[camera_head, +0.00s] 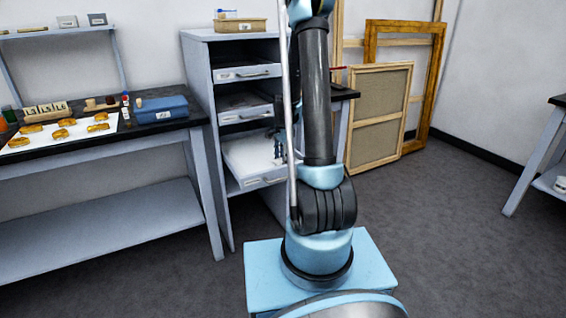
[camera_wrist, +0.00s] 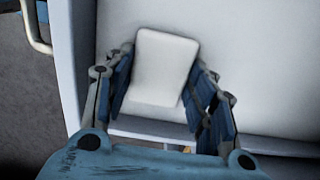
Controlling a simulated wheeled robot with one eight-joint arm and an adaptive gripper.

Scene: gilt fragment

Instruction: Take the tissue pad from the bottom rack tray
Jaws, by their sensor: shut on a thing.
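The bottom rack tray (camera_head: 246,155) is pulled out of the grey rack in the head view, with a pale inside. My gripper (camera_head: 281,150) is at this tray, partly hidden behind my arm. In the wrist view the white tissue pad (camera_wrist: 163,68) sits between the two fingers of my gripper (camera_wrist: 160,85). The fingers are shut on its left and right sides. The pale tray floor (camera_wrist: 265,60) lies beneath it. I cannot tell whether the pad is touching the floor or lifted.
Two upper trays, the top one (camera_head: 247,73) and the middle one (camera_head: 247,113), sit in the rack above. A workbench (camera_head: 95,150) with gilt pieces and a blue box (camera_head: 160,108) stands to the left. Frames (camera_head: 380,115) lean on the wall at right. Floor is clear to the right.

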